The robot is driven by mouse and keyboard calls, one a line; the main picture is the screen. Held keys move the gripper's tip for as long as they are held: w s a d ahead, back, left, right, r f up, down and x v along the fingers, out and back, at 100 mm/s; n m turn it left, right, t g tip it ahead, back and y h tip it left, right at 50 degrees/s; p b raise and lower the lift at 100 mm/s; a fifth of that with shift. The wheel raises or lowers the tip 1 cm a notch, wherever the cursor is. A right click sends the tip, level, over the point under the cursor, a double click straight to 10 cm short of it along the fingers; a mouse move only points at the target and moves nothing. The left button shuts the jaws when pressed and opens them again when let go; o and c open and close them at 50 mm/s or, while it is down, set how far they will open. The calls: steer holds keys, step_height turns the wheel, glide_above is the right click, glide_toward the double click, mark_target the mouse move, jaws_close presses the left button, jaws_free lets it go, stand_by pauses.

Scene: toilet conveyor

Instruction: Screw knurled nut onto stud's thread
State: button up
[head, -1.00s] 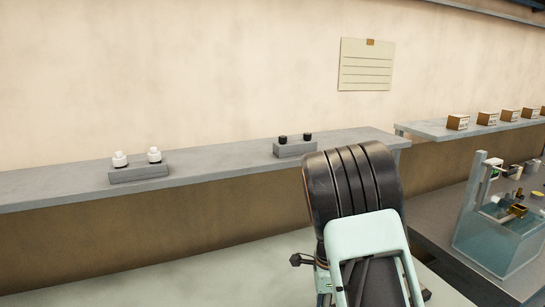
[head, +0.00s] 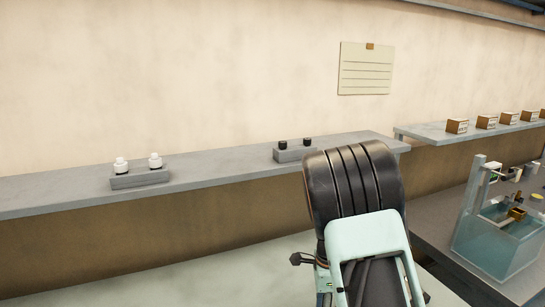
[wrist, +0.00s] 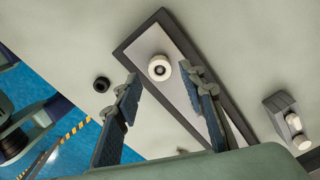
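My gripper (wrist: 160,78) is open in the wrist view, its two fingers spread apart with nothing held between them. A white round piece with a dark centre hole (wrist: 159,67) shows between the fingertips, over a pale, dark-edged plate (wrist: 180,54). I cannot tell its height or whether the fingers touch it. A small black ring-like piece (wrist: 101,84), which may be the knurled nut, lies left of the left finger, off the plate. I cannot tell for sure which piece is the nut or the stud. In the head view my arm hides the gripper and work spot.
A grey block with white knobs (wrist: 279,104) is at the wrist view's right. In the head view, a shelf (head: 225,172) carries a block with white pieces (head: 140,180) and one with black pieces (head: 292,155). A glass tank (head: 490,245) stands at right.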

steer(key=shift+c, duration=0.3)
steer(key=shift+f+n+b, duration=0.1)
steer(key=shift+n+b, duration=0.45)
steer(key=shift+n, duration=0.65)
steer(key=n+b, duration=0.1)
steer(key=n, duration=0.4)
steer(key=n+b, duration=0.2)
steer(key=n, duration=0.7)
steer(key=shift+n, duration=0.4)
steer(key=n, duration=0.3)
steer(key=shift+n, duration=0.3)
steer(key=n, duration=0.6)
steer(key=shift+n, duration=0.4)
